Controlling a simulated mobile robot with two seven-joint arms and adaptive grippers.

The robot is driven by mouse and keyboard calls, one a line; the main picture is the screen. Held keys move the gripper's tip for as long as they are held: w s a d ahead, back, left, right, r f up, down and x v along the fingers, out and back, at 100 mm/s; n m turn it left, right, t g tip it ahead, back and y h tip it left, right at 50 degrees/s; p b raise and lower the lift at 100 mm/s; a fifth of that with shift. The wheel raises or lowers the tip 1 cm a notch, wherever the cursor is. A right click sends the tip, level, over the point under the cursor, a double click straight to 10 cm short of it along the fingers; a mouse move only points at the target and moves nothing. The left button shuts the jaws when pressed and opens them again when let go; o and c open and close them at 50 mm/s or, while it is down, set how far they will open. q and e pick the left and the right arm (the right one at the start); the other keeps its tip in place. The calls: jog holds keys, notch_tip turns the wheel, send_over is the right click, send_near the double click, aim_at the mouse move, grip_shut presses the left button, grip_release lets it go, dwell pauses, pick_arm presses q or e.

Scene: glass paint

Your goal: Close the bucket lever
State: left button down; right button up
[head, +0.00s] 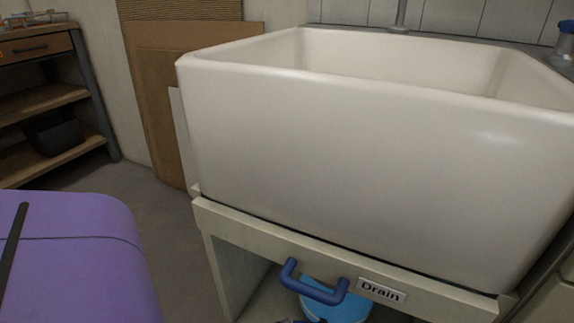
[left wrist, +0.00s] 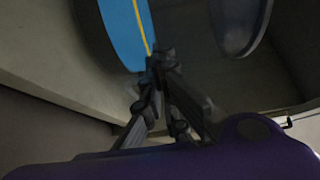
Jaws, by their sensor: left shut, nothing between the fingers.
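A dark blue U-shaped handle (head: 314,284) sticks out of the front of the sink's stand, beside a label reading "Drain" (head: 382,290). It is the only lever-like part I can make out. A light blue bucket (head: 345,308) stands under the sink, partly hidden by the handle and front rail. In the left wrist view, a blue curved surface with a yellow stripe (left wrist: 125,28), likely the bucket, lies just beyond my left gripper (left wrist: 160,60). The gripper's fingertips are together and empty. I cannot tell whether they touch it. My right gripper is out of view.
A large white sink (head: 370,150) fills the head view above the stand (head: 250,228). A rounded dark object (left wrist: 238,22) is at the top right of the wrist view. A wooden shelf unit (head: 45,98) stands at the far left. Grey floor (head: 165,205) shows between.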

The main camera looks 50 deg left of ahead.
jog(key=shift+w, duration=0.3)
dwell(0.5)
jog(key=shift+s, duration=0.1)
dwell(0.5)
